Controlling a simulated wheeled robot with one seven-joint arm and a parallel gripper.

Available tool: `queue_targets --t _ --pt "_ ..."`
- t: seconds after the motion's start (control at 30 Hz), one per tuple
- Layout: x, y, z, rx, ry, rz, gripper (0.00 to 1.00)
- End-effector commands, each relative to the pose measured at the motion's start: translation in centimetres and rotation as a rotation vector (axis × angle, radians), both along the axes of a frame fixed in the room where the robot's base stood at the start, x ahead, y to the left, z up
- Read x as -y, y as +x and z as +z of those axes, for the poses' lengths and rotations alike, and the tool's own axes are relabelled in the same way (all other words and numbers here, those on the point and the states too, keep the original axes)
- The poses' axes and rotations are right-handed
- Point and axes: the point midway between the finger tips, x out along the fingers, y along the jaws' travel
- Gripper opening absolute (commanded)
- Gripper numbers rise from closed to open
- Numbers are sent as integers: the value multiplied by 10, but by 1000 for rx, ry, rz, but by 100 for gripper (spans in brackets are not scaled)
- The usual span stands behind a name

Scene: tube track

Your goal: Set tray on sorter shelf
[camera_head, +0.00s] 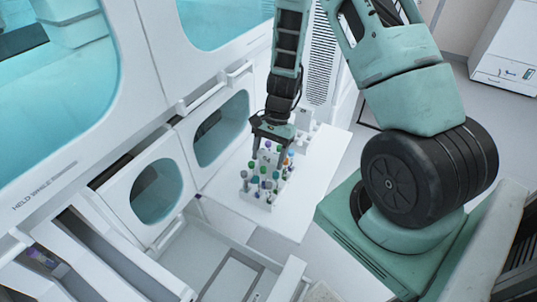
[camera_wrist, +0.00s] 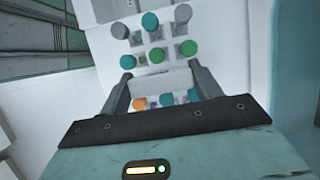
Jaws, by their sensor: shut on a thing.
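The tray (camera_head: 257,200) is a white rack with several tubes capped in green, teal, grey, purple and orange. My gripper (camera_head: 271,148) reaches down over its far part. In the wrist view my gripper (camera_wrist: 160,84) is shut on the tray's white handle bar (camera_wrist: 162,79), with capped tubes on both sides of it. The tray is over a white shelf (camera_head: 322,165) beside the glass-windowed cabinet. I cannot tell whether its base touches that surface. The gripper hides part of the far tubes.
A cabinet with rounded windows (camera_head: 157,190) stands close on the left. Open white drawers or bins (camera_head: 125,255) lie at the lower left. Small white blocks (camera_head: 304,117) stand on the shelf's far end. The shelf's right side is bare.

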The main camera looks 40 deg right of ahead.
Motion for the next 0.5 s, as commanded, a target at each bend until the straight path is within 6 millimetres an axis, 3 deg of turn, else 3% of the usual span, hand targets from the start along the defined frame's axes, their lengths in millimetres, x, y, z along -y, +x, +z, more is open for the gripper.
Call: queue_targets --t 0.4,0.43,0.5 --pt "0 0 -4 0 0 0 36" --pt "0 0 -4 0 0 0 72" --pt "0 0 -4 0 0 0 89"
